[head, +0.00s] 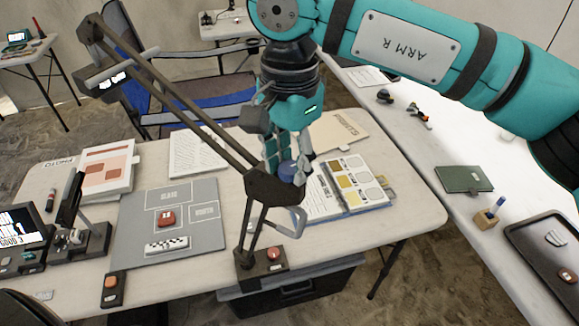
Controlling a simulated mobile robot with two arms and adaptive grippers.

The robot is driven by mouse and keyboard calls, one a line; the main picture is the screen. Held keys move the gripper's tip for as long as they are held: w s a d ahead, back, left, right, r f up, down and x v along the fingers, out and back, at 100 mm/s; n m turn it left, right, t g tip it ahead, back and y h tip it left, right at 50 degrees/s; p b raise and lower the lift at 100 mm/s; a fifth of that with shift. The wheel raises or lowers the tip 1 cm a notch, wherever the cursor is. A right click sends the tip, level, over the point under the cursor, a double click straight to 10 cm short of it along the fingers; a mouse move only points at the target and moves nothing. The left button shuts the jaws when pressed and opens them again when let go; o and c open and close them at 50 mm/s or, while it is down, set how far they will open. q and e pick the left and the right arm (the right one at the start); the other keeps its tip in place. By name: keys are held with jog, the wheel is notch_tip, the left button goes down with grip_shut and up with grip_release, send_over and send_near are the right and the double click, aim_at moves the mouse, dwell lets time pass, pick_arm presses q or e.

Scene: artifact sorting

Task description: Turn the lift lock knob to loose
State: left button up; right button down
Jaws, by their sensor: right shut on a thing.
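A dark jointed stand arm (178,92) rises from a small base (262,263) near the table's front edge. It carries a head with lit panels at upper left. At its lower joint (272,187) sits a blue round knob (287,172), which I take to be the lift lock knob. My right gripper (288,162) comes down from above and is shut on this knob, its fingers on either side. The fingers hide part of the knob, and I cannot read any loose or tight mark. My left gripper is out of view.
A grey handle loop (291,222) hangs just right of the joint. A red button (273,254) is on the base. A grey mat (130,225) with a red item lies left; an open binder (352,188) lies right. A bright side table (455,140) stands further right.

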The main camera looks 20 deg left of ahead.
aim_at(290, 167)
jog(key=n, duration=0.2)
jog(key=shift+n+b, duration=0.35)
jog(key=shift+n, duration=0.05)
jog(key=shift+r+n, duration=0.1)
jog(key=shift+n, duration=1.5)
jog(key=c, duration=0.9)
grip_release()
jog(key=shift+c, duration=0.2)
notch_tip(290, 167, up, 12)
